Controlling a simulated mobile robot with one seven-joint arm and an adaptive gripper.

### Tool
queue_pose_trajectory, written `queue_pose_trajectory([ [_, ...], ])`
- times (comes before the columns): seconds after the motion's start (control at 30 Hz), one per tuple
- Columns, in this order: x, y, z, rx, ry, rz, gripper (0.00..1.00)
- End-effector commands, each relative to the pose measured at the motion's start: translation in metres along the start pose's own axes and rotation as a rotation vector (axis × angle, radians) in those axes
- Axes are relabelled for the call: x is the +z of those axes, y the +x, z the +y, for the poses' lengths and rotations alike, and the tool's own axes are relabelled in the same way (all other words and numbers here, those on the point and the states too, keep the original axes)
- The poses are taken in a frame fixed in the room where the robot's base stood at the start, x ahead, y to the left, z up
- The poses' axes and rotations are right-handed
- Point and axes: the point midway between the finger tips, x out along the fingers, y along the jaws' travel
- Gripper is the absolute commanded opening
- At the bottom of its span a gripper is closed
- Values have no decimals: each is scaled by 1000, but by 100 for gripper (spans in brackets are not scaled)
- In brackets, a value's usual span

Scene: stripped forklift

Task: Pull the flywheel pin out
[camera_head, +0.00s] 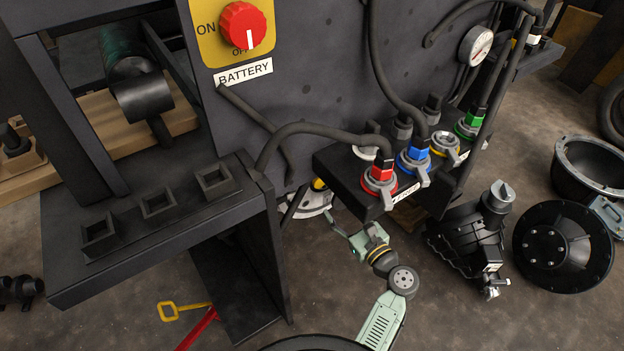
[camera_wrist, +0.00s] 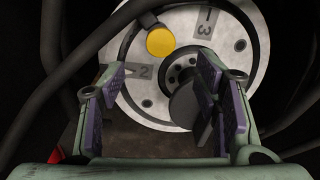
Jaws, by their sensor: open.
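The flywheel is a pale metal disc (camera_wrist: 233,43) marked with black "2" and "3" labels; it also shows under the black housing in the head view (camera_head: 308,207). A round yellow head, seemingly the flywheel pin (camera_wrist: 160,42), sits near the upper part of the disc; a yellow spot also shows in the head view (camera_head: 318,184). A dark hub (camera_wrist: 187,72) is right of and below it. My gripper (camera_wrist: 163,88) is open and empty, its purple-padded fingers facing the disc, with the yellow head beyond them. In the head view my gripper (camera_head: 352,232) is just below the flywheel.
Dark hoses (camera_wrist: 78,62) cross in front of the disc. A black block with red, blue and green connectors (camera_head: 378,183) overhangs my gripper. A black shelf (camera_head: 160,225) is at left. Dark machine parts (camera_head: 468,232) lie on the floor at right.

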Motion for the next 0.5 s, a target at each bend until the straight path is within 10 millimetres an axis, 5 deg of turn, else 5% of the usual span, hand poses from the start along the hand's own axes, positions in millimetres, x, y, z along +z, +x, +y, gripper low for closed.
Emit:
queue_pose_trajectory([
  [0.5, -2, 82, 1, 2, -2, -2, 57],
])
